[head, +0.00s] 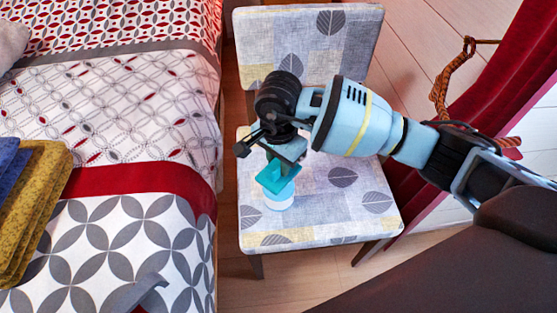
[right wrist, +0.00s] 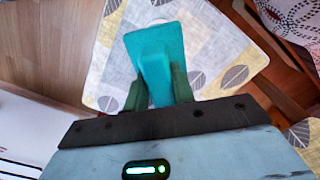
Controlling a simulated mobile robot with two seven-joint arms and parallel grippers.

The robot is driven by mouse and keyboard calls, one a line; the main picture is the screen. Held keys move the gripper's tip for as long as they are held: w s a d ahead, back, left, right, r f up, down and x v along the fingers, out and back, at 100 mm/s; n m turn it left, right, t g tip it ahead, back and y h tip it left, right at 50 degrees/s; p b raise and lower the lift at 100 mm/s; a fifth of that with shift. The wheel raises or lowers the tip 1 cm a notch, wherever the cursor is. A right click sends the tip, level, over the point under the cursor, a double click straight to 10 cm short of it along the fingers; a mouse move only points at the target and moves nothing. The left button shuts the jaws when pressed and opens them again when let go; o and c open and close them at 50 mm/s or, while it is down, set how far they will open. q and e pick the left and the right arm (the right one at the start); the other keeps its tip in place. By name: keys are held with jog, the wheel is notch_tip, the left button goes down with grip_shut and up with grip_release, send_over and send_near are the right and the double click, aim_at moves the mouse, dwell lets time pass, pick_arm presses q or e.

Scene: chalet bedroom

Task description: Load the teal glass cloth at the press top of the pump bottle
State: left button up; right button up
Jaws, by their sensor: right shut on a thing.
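The teal glass cloth (head: 277,174) is held in my right gripper (head: 283,158), which is shut on it over the chair seat. In the right wrist view the cloth (right wrist: 155,52) spreads out beyond the fingers (right wrist: 157,90). The pump bottle (head: 280,201) stands on the seat directly under the cloth; its pale blue and white lower part shows. The cloth and gripper hide its press top, so I cannot tell whether the cloth touches it. My left gripper is not in view.
The patterned chair (head: 360,205) has free seat room right of the bottle. A bed (head: 120,130) stands close on the left, with folded yellow and blue cloths (head: 35,195) on it. A red curtain (head: 500,75) with a rope tie (head: 440,90) hangs on the right.

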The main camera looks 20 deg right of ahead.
jog(key=shift+f, duration=0.25)
jog(key=shift+f+b, duration=0.25)
jog(key=shift+b, duration=0.05)
dwell(0.4)
jog(key=shift+f, duration=0.35)
dwell(0.6)
